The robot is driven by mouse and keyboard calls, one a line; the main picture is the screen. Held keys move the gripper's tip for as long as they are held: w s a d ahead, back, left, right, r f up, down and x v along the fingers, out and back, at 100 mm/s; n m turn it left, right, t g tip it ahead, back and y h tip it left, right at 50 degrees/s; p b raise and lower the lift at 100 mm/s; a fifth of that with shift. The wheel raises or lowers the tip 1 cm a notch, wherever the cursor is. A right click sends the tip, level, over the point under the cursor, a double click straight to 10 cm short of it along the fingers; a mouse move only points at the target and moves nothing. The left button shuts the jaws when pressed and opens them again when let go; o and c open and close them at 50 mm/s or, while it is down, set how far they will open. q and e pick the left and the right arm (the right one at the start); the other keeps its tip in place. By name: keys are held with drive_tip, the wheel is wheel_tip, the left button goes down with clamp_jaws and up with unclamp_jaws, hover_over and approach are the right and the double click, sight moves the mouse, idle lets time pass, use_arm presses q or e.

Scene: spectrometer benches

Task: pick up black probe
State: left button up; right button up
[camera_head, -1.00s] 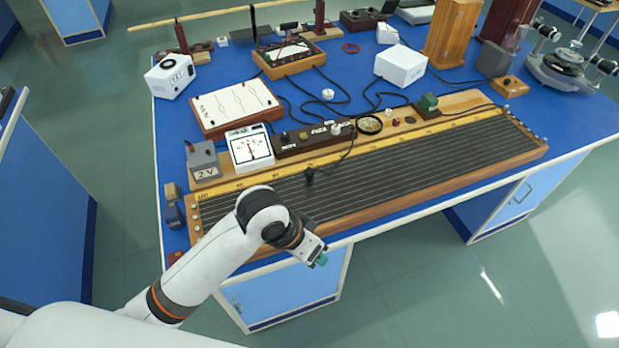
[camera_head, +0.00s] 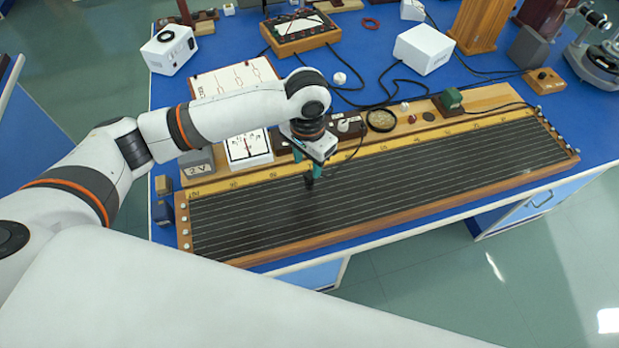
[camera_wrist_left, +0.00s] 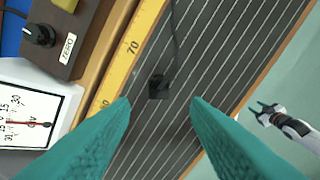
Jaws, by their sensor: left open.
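The black probe (camera_wrist_left: 158,87) is a small dark block with a cable, on the wire board (camera_wrist_left: 215,60) in the left wrist view. In the head view the probe (camera_head: 309,182) is partly hidden by my left gripper (camera_head: 309,168), whose teal fingers point down at it. In the left wrist view my left gripper (camera_wrist_left: 160,102) is open and empty, with the probe between and just beyond the fingertips. I cannot tell the exact height gap. My right gripper (camera_wrist_left: 265,112) shows small at the right edge of the left wrist view, beyond the board.
A white dial meter (camera_head: 248,147) and a dark switch strip (camera_wrist_left: 45,35) stand behind the board. The probe's cable (camera_wrist_left: 175,30) runs away towards the back. A white box (camera_head: 424,48) stands farther back. The board right of the gripper is clear.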

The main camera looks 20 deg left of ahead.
sight(309, 175)
use_arm(q)
drive_tip(key=shift+w+f, duration=0.15)
drive_tip(key=shift+f, duration=0.35)
drive_tip(key=shift+w+f, duration=0.15)
drive_tip(key=shift+f, duration=0.35)
wheel_tip(309, 175, down, 4)
drive_tip(key=shift+f+p, duration=0.1)
drive_tip(key=shift+p, duration=0.55)
drive_tip(key=shift+f, duration=0.55)
clamp_jaws()
use_arm(e)
drive_tip(key=shift+w+a+r, duration=0.1)
drive_tip(key=shift+w+r, duration=0.65)
